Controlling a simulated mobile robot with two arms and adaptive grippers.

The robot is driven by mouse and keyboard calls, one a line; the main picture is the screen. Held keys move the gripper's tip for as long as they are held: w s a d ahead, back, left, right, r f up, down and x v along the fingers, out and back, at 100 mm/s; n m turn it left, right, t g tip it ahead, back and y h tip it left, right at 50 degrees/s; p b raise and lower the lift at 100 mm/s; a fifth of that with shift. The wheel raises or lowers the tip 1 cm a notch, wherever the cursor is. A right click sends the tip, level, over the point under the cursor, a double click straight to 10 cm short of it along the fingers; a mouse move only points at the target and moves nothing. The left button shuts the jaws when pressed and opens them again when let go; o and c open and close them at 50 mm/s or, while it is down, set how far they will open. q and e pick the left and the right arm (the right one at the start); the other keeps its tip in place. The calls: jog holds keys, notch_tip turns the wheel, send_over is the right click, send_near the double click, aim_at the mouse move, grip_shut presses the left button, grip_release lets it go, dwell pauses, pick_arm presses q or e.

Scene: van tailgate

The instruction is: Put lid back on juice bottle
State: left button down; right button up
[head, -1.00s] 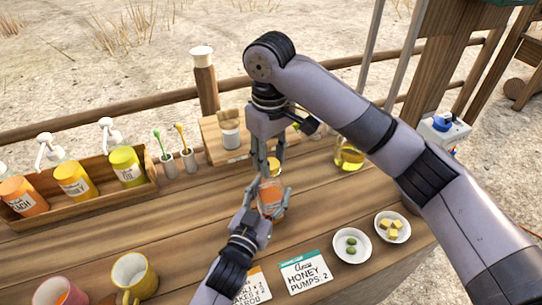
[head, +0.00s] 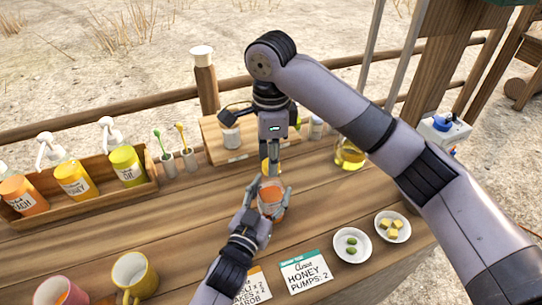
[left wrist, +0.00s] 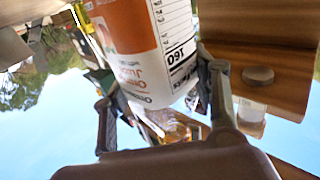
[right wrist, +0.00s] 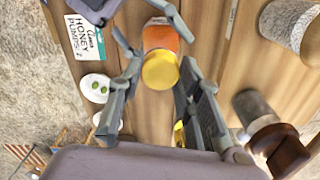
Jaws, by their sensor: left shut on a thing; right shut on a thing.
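The orange juice bottle (head: 271,211) with a white label stands upright, held between the fingers of my left gripper (head: 271,196). The bottle (left wrist: 140,35) fills the top middle of the left wrist view, between the left fingers. The yellow lid (right wrist: 160,71) is at the top of the bottle in the right wrist view, between the fingers of my right gripper (right wrist: 158,82). In the head view the right gripper (head: 272,165) points down directly above the bottle and partly hides the lid. I cannot tell whether the lid is fully seated.
A wooden rack (head: 93,211) of pump bottles is at the left, with mugs (head: 134,276) at the front. Small dishes (head: 393,228) and a honey card (head: 305,271) lie front right. A glass jug (head: 349,154) stands behind. Bare counter lies left of the bottle.

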jog(key=shift+m, duration=0.8)
jog(key=o, duration=0.7)
jog(key=shift+c, duration=0.2)
jog(key=shift+r, duration=2.25)
jog(key=shift+c, duration=0.3)
